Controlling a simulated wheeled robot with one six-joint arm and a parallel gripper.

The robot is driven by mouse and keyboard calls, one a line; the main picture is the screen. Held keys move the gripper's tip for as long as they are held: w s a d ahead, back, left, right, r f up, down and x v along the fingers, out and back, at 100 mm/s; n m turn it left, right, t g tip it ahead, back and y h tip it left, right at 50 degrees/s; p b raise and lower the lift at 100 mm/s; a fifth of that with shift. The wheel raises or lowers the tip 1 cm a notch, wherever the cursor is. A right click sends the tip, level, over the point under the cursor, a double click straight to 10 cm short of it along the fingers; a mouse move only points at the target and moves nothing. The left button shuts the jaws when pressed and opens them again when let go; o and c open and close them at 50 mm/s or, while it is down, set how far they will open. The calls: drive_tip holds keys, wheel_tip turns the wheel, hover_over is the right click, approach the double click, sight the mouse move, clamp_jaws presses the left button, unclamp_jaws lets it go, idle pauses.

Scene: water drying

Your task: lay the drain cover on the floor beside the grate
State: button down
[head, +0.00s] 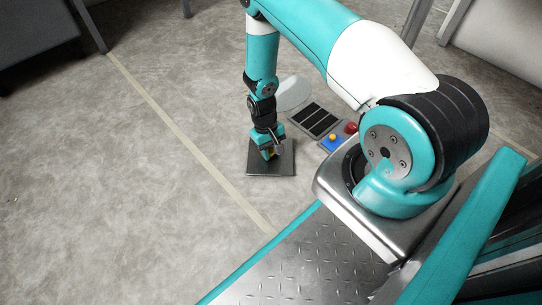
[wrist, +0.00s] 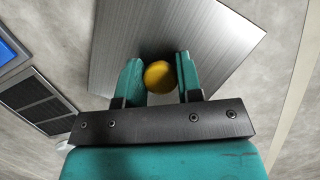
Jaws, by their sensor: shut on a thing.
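The drain cover (head: 256,163) is a square metal plate, dark in the head view and brushed grey in the wrist view (wrist: 205,40). A round yellow knob (wrist: 159,77) stands on it. My gripper (head: 270,153) points down over the plate, its teal fingers shut on the knob in the wrist view (wrist: 158,70). The plate is at or very near the floor; I cannot tell whether it touches. The grate (head: 315,120), dark with several slots, lies to its right, apart from it; it also shows at the left in the wrist view (wrist: 40,101).
A blue panel (head: 329,145) with a yellow knob (head: 333,137) and a red one (head: 351,128) is right of the plate, near my base. A pale round shape (head: 293,92) lies behind the grate. A tan floor strip (head: 180,135) runs along the left. Open floor (head: 90,190) lies beyond.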

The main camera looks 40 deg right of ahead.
drive_tip(key=shift+f, duration=0.75)
drive_tip(key=shift+r, duration=0.1)
drive_tip(key=c, duration=0.8)
unclamp_jaws()
